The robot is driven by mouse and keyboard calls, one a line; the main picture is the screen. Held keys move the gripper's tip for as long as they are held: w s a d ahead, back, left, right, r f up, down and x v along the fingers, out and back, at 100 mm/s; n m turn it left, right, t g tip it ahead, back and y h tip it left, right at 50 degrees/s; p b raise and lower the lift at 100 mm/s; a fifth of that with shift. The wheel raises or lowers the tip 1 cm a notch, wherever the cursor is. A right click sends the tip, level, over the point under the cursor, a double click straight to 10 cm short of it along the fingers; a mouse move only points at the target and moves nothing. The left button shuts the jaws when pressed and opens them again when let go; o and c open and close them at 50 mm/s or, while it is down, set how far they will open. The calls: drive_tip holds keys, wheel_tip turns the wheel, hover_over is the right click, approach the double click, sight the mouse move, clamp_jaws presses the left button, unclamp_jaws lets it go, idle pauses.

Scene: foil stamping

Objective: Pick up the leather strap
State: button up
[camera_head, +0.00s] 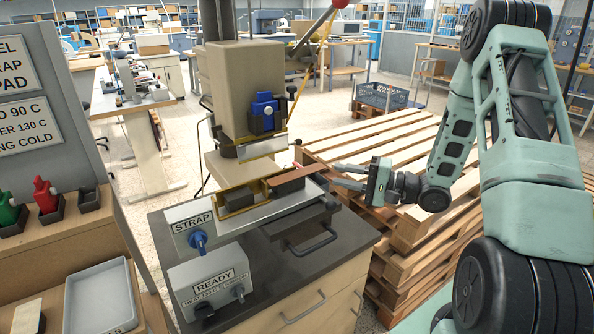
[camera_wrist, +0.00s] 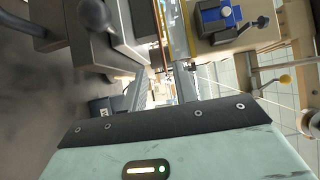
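A flat brown piece that looks like the leather strap (camera_head: 288,185) lies on the bed of the stamping press (camera_head: 243,85), within a brass-coloured guide, its right end towards my gripper. My gripper (camera_head: 337,174) is to the right of the press bed, just off the strap's right end, with its fingers pointing left. The two fingers are apart, and I see nothing held between them. In the wrist view the fingers (camera_wrist: 160,82) also stand apart, with the press beyond them.
The press stands on a dark-topped cabinet (camera_head: 345,245) with STRAP and READY control boxes (camera_head: 208,280) in front. Stacked wooden pallets (camera_head: 400,150) are behind my gripper. A grey tray (camera_head: 100,300) and coloured holders sit on the left bench.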

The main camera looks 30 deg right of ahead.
sight(323, 169)
drive_tip(key=x, duration=0.2)
drive_tip(key=p+x, duration=0.2)
drive_tip(key=x, duration=0.1)
drive_tip(key=shift+w+a+r, duration=0.1)
drive_tip(key=shift+w+r, duration=0.2)
drive_tip(key=shift+r, duration=0.05)
drive_tip(key=shift+w+a+f, duration=0.1)
drive_tip(key=shift+w+a, duration=0.2)
drive_tip(key=shift+w, duration=0.15)
clamp_jaws()
